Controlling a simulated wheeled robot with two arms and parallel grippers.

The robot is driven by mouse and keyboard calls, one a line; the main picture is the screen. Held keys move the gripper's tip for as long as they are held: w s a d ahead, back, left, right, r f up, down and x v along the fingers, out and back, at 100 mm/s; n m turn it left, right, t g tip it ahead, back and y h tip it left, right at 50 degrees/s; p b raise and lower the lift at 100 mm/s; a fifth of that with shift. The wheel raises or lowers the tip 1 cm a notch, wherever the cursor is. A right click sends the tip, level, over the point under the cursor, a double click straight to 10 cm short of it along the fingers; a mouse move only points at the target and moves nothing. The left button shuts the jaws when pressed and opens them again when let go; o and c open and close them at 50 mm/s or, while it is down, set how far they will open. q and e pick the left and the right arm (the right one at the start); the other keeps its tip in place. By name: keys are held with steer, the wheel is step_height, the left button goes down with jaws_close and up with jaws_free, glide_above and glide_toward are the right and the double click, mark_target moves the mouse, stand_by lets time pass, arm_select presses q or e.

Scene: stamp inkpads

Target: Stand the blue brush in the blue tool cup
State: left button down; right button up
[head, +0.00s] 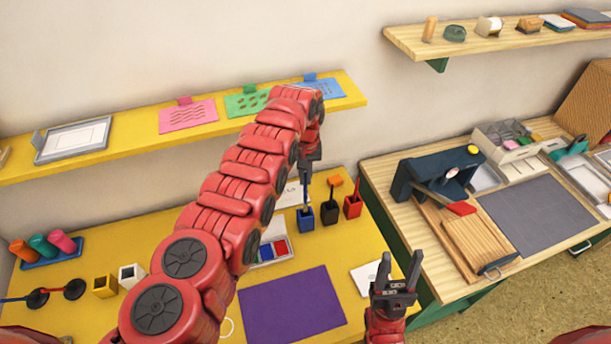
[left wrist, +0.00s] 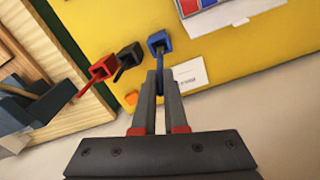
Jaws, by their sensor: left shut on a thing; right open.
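The blue tool cup (head: 305,219) stands on the yellow table, left of the black and red cups; it also shows in the left wrist view (left wrist: 157,38). My left gripper (head: 307,178) is above the blue cup and shut on the blue brush (left wrist: 162,60). The brush points down, and its lower end overlaps the cup's opening in both views. I cannot tell how deep it sits. The gripper hides the brush's upper part. My right gripper (head: 396,286) is open and empty near the table's front right.
The black cup (head: 330,213) and red cup (head: 353,207), each with a tool, stand close on the right. An inkpad tray (head: 272,251) and purple mat (head: 292,306) lie in front. A wooden bench (head: 400,240) is at right. The yellow shelf (head: 350,98) is behind my left arm.

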mark_target(306, 187)
arm_select(q)
steer(key=shift+f+b, duration=2.15)
steer(key=shift+f, duration=0.45)
steer(key=shift+r, duration=0.1)
